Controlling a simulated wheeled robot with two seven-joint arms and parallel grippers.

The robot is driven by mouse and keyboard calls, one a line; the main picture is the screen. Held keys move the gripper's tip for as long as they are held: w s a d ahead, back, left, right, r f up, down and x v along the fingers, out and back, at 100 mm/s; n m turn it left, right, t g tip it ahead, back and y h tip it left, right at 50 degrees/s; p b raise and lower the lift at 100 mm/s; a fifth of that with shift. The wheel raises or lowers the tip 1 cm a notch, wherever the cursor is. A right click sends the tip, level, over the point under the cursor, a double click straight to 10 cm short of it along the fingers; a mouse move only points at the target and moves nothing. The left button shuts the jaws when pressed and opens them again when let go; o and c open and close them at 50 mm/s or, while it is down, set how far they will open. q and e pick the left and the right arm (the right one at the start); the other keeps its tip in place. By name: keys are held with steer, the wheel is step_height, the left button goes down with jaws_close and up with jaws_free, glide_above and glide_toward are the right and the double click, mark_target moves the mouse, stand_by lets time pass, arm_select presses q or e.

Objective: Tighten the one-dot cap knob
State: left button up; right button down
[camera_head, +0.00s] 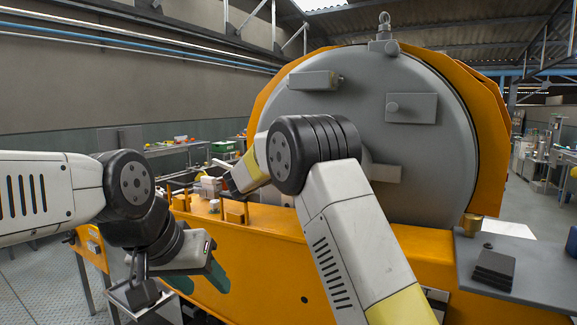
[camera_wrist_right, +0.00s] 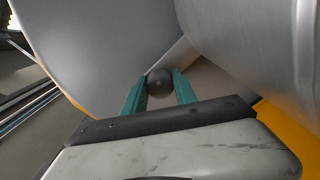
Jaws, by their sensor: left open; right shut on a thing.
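A dark round knob (camera_wrist_right: 159,83) sits between the two teal fingers of my right gripper (camera_wrist_right: 159,90) in the right wrist view. The gripper is shut on it, with a finger on either side. The knob is close to grey metal surfaces. A small mark shows faintly on its face, but I cannot tell whether it is one dot. In the head view my right arm covers that area, and I cannot make out the knob there. My left gripper (camera_head: 200,281) is open and empty, low at the left in front of the orange machine body.
The large grey drum (camera_head: 375,105) with its orange housing (camera_head: 487,105) fills the back. A grey side shelf (camera_head: 540,282) at the right holds dark flat blocks (camera_head: 494,268) and a brass cylinder (camera_head: 471,224). Small items stand on the orange ledge (camera_head: 270,222).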

steer(key=c, duration=1)
jaws_free()
steer(key=v, duration=0.8)
